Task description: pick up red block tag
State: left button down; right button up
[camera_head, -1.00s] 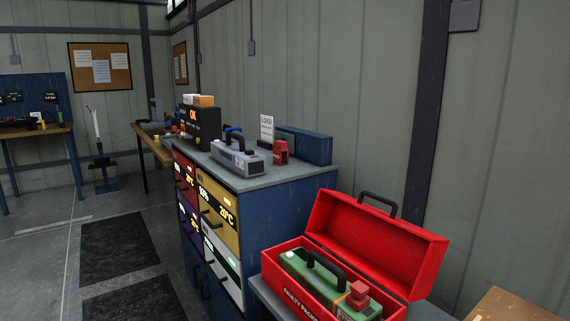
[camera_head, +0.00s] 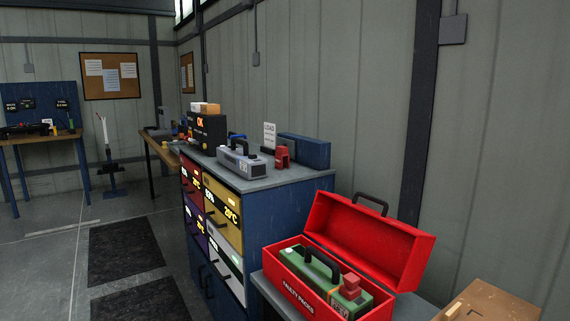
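A small red block tag (camera_head: 282,157) stands upright on the grey top of the blue drawer cabinet, to the right of a grey battery pack with a black handle (camera_head: 240,160). Another red block-shaped piece (camera_head: 350,287) sits on the green pack (camera_head: 310,273) inside the open red box (camera_head: 358,243) marked "FAULTY PACKS". I cannot tell from the view which red piece is the named one. Neither of my grippers shows in the head view.
The cabinet (camera_head: 284,205) has coloured drawers with lit displays. A black box reading "OK" (camera_head: 207,130), a "LOAD" sign (camera_head: 269,135) and a blue case (camera_head: 304,151) stand on it. A wooden box (camera_head: 490,303) is at lower right. Open floor lies left, with dark mats (camera_head: 125,250).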

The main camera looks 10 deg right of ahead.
aim_at(281, 158)
jog(key=u, duration=0.9)
jog(key=i, duration=1.6)
jog(key=z, duration=0.5)
